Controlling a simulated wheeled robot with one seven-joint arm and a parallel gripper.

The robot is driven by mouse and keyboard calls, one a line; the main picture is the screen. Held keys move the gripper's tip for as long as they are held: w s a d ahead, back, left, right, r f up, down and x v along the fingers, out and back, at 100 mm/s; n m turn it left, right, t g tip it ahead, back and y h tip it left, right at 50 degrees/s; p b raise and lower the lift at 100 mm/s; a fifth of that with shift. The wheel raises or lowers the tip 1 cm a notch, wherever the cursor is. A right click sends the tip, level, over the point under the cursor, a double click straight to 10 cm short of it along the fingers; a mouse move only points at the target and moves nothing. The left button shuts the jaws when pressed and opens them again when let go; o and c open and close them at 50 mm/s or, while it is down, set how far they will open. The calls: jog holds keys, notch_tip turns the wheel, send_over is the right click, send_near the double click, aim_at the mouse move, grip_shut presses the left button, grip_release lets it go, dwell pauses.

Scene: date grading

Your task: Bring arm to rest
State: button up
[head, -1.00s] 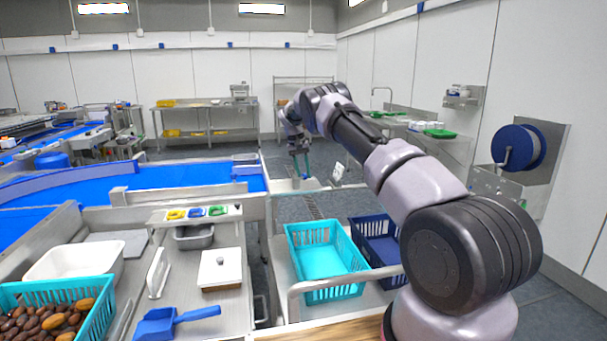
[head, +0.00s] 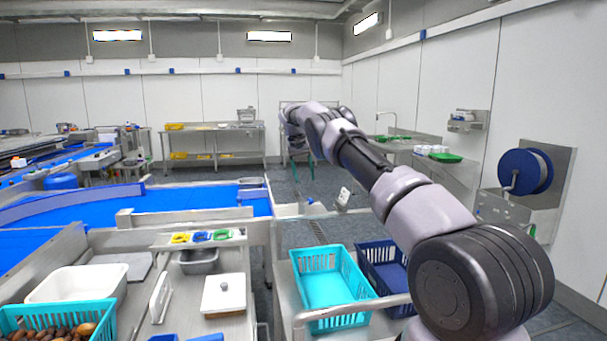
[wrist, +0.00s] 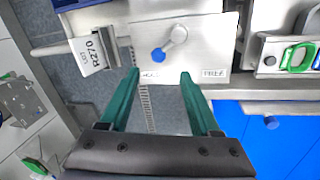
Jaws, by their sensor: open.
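My arm reaches from the lower right of the head view toward the back, bent at the elbow, with its wrist over the area beyond the baskets. My gripper (head: 299,175) hangs at its far end with green fingers pointing down. In the wrist view my gripper (wrist: 160,74) has its two green fingers spread apart with nothing between them. Beyond the fingertips is a metal panel (wrist: 205,45) with a blue knob and a label that reads FREE. I cannot tell how far the fingertips are from it.
A turquoise basket (head: 347,318) and a dark blue basket (head: 372,252) stand below the arm. A blue conveyor (head: 170,203) lies left. A hose reel (head: 525,172) is on the right wall. A tag reading R270 (wrist: 88,52) is beside the panel.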

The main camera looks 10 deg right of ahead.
jog(key=shift+a+r, duration=0.15)
jog(key=shift+r, duration=0.5)
jog(key=shift+r, duration=0.1)
